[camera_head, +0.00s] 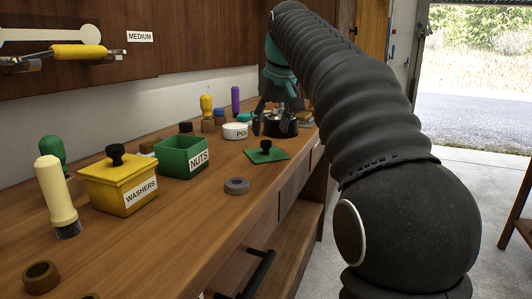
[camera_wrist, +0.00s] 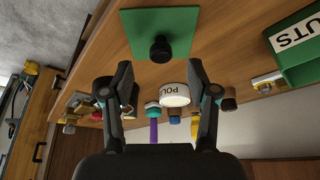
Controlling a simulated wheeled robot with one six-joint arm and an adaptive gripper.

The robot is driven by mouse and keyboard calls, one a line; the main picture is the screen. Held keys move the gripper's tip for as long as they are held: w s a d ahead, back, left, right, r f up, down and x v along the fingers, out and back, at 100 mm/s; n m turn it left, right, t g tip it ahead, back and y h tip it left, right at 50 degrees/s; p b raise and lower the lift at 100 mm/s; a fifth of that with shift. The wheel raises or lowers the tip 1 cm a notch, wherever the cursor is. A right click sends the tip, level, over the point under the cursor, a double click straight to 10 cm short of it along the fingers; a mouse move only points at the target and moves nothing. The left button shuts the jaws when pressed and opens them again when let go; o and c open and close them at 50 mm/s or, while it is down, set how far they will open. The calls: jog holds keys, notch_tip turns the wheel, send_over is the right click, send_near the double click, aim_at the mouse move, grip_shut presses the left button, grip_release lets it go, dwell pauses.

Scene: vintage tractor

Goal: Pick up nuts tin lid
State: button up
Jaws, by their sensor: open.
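The nuts tin lid (camera_head: 267,152) is a flat green square with a black knob, lying on the wooden bench to the right of the green nuts tin (camera_head: 184,157). The tin stands open at the top. In the wrist view the lid (camera_wrist: 150,24) is at the top centre, its knob pointing down the picture, and part of the tin (camera_wrist: 300,62) shows at the right. My gripper (camera_head: 276,122) is open and empty, beyond the lid in the head view. Its spread fingers (camera_wrist: 160,74) frame bench items in the wrist view, with the lid's knob above the gap.
A yellow washers tin (camera_head: 118,190) with its lid on stands left of the nuts tin. A grey ring (camera_head: 236,186) lies in front of the lid. A white polish tin (camera_head: 235,131) and several handled tools stand behind. Bare bench (camera_head: 190,215) surrounds the lid's front.

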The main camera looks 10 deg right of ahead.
aim_at(266, 141)
jog(key=shift+w+x, duration=0.2)
jog(key=shift+x, duration=2.85)
jog(key=shift+a, duration=0.1)
grip_shut()
